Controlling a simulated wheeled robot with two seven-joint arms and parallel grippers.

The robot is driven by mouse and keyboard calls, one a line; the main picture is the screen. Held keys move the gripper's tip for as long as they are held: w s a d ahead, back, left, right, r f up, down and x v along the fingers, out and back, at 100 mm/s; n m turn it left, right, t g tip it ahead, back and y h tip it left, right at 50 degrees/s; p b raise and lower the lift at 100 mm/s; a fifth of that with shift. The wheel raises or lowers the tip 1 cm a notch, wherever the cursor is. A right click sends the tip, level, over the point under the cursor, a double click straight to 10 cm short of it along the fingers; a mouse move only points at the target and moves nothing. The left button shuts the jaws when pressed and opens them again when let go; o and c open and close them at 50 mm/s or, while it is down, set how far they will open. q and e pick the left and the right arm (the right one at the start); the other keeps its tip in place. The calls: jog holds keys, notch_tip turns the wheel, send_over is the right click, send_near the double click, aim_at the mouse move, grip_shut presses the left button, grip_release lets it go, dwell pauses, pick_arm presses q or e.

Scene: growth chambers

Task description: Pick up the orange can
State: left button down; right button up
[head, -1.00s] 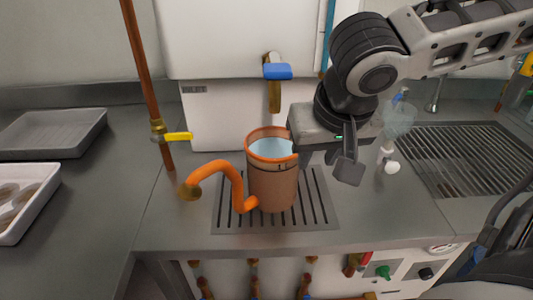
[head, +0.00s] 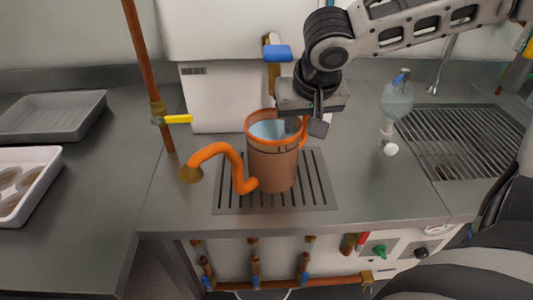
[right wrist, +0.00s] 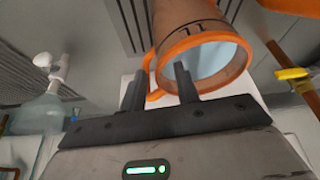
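The orange can (head: 272,165) is a brownish watering can with an orange rim, a curved orange spout pointing left and water inside. It stands upright on a slotted drain grate. My right gripper (head: 308,125) is at the can's right side, by the rim and handle. In the right wrist view, the fingers (right wrist: 158,92) are apart, with part of the can's thin orange handle (right wrist: 152,72) showing between them. One finger overlaps the can's opening (right wrist: 205,60). I cannot tell whether either finger touches the can. My left gripper is out of view.
The drain grate (head: 228,200) is set in the metal counter. A brown pipe with a yellow valve (head: 178,119) rises at left. A blue-handled tap (head: 278,53) is behind the can. A clear spray bottle (head: 397,100) stands at right. Trays (head: 50,117) lie at far left.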

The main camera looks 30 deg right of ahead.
grip_shut()
dwell(1.2)
jog(key=shift+w+r, duration=0.15)
